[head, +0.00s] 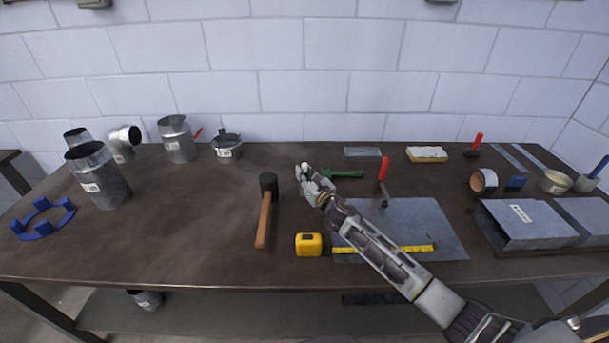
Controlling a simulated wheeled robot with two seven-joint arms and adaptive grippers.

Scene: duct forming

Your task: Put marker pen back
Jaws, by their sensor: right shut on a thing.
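My right gripper (306,174) reaches in from the lower right over the middle of the workbench, between the mallet and the green-handled tool. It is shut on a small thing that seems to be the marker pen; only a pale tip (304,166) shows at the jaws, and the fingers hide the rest. I cannot tell whether the pen touches the bench. No other marker pen can be made out. My left gripper is not in view.
A mallet (264,220) lies left of my gripper, and a green-handled tool (346,174) lies close on its right. A yellow tape measure (309,244) and a metal sheet (440,225) are nearer the front. Metal duct parts (98,178) stand at the left.

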